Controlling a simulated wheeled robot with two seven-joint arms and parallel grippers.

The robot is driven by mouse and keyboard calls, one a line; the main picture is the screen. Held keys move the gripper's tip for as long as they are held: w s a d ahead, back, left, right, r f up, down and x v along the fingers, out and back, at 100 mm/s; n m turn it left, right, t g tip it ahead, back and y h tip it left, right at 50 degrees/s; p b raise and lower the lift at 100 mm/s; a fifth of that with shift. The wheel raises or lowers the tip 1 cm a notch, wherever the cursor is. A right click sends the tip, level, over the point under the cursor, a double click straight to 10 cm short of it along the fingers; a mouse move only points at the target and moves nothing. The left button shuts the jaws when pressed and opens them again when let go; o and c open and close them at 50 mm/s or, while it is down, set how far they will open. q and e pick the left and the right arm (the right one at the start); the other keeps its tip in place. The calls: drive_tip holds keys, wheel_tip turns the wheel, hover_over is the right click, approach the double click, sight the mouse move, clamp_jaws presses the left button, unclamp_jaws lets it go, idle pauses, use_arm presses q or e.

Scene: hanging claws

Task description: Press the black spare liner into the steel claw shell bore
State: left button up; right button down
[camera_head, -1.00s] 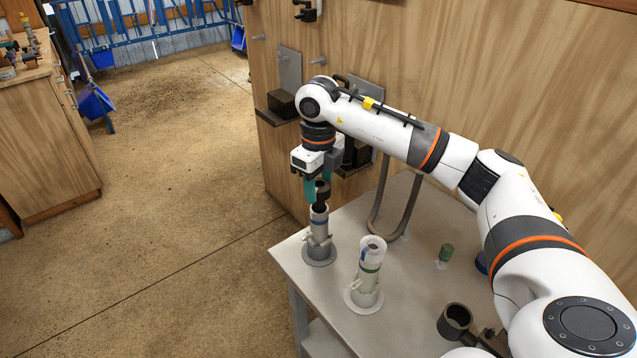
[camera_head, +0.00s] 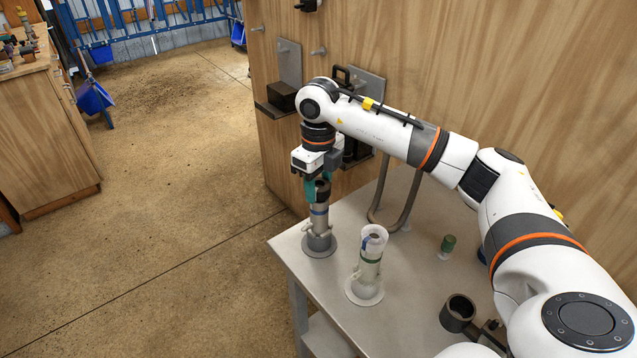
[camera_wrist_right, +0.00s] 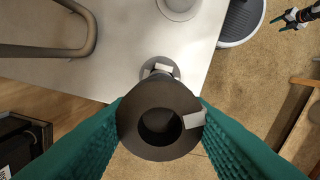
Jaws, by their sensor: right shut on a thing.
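My right gripper (camera_head: 317,184) is shut on the black liner (camera_head: 322,191), a thick dark ring. In the right wrist view the liner (camera_wrist_right: 157,122) sits between the teal fingers, its bore facing the camera and a pale label on its rim. The steel claw shell (camera_head: 318,224) stands upright on a round foot at the table's far left corner, with a blue band. The liner is right over the shell's top; I cannot tell how far it is in the bore. A small gripper with teal tips, probably my left (camera_wrist_right: 290,18), shows at the wrist view's edge.
A dark ring-shaped part (camera_head: 457,312), a small green-topped piece (camera_head: 448,243) and a bent metal tube (camera_head: 400,200) are to the right. A wooden panel rises behind.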

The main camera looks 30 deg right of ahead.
drive_tip(key=shift+s+f, duration=0.1)
drive_tip(key=shift+f, duration=0.4)
drive_tip(key=c, duration=0.7)
unclamp_jaws()
drive_tip(key=shift+r, duration=0.1)
wheel_tip(320, 180, up, 11)
drive_tip(key=shift+b, duration=0.5)
drive_tip(key=shift+r, duration=0.45)
drive_tip(key=shift+f, duration=0.1)
